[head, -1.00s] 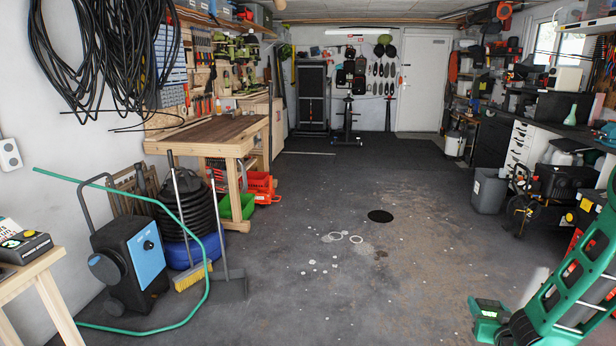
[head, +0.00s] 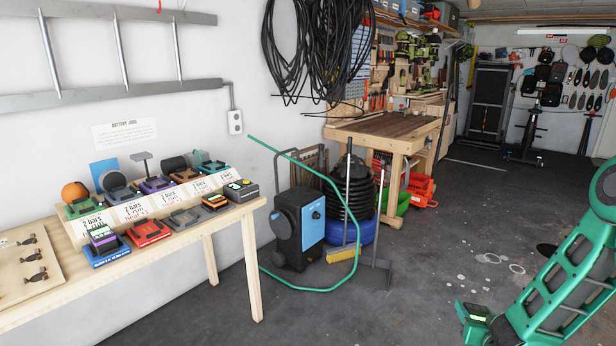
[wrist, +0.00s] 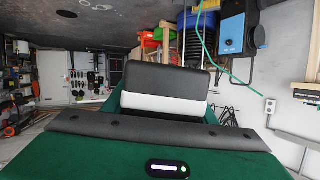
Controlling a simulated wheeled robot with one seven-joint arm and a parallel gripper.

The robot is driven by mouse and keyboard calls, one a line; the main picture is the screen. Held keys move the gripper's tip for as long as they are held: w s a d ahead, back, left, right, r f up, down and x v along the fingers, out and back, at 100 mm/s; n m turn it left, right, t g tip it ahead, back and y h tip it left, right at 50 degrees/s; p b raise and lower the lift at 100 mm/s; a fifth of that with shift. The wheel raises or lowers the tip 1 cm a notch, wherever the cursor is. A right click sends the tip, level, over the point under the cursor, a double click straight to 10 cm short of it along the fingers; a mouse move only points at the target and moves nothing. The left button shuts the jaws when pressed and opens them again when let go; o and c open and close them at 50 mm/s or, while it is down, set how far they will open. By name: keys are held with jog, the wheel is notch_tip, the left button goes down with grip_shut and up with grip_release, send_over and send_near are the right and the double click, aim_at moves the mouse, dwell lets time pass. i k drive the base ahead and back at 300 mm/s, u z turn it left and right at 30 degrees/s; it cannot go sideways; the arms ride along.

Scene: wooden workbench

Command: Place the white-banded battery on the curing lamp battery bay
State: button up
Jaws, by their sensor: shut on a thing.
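A black battery with a broad white band (wrist: 163,98) is held in my gripper (wrist: 160,118) and fills the middle of the wrist view. In the head view, neither the battery nor the gripper's fingers can be made out. The light wooden bench (head: 232,213) stands at the left. It carries a sloped row of coloured bays with tools, among them a purple one (head: 155,185) with a flat-topped stalk and a green one (head: 83,208) with an orange ball. I cannot tell which is the curing lamp bay.
A front row of units includes a blue one (head: 108,254) and a red one (head: 148,232). A blue-and-black machine (head: 300,230) with a green hose, a broom and a dustpan stand right of the bench. The floor (head: 400,300) in front is open.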

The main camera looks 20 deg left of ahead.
aim_at(157, 184)
jog(key=u, duration=1.05)
